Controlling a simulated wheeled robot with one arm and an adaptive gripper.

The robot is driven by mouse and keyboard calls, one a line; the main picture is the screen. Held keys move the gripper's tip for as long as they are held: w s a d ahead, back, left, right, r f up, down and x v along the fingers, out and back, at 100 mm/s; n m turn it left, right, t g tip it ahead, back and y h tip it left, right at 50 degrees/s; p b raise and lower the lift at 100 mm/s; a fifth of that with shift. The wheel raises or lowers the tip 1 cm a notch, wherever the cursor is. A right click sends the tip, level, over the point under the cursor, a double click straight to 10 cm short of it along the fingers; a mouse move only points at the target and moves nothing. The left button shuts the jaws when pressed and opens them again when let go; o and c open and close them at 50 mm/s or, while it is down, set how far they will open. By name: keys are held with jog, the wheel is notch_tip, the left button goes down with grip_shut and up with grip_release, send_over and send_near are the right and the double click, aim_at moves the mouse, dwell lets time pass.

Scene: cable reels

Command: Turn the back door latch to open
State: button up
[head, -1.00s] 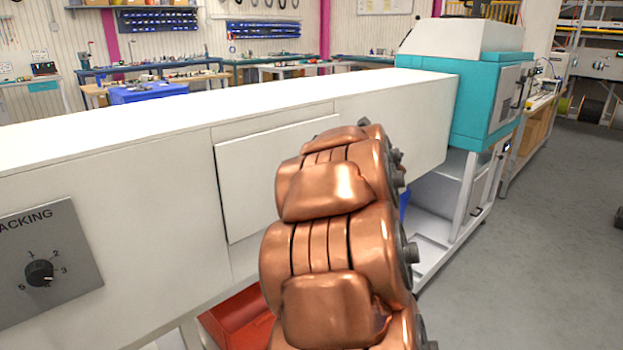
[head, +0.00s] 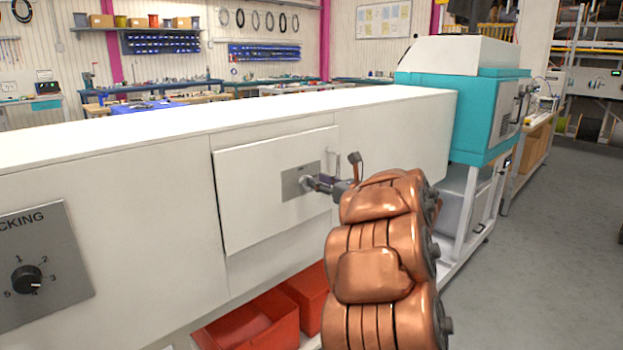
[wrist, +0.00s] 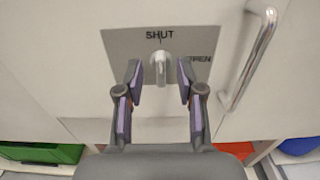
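The latch (wrist: 160,66) is a small pale metal knob on a grey plate (wrist: 118,45), with SHUT printed above it and OPEN to its right. Its lever hangs down, and a thin mark above the knob lies below SHUT. The plate sits on a white door (head: 250,205) in the long white cabinet. My gripper (wrist: 158,78) is open, with one purple-padded finger on each side of the latch and visible gaps between. In the head view my gripper (head: 322,184) reaches the plate from the right, and its fingers partly hide the latch.
A chrome bar handle (wrist: 250,60) stands right of the plate. Red bins (head: 255,325) sit under the cabinet. A grey dial plate (head: 60,255) is at left. A teal machine (head: 480,115) stands behind on the right. Open floor (head: 560,230) lies to the right.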

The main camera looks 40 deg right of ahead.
jog(key=shift+w, duration=1.8)
jog(key=shift+c, duration=0.2)
grip_shut()
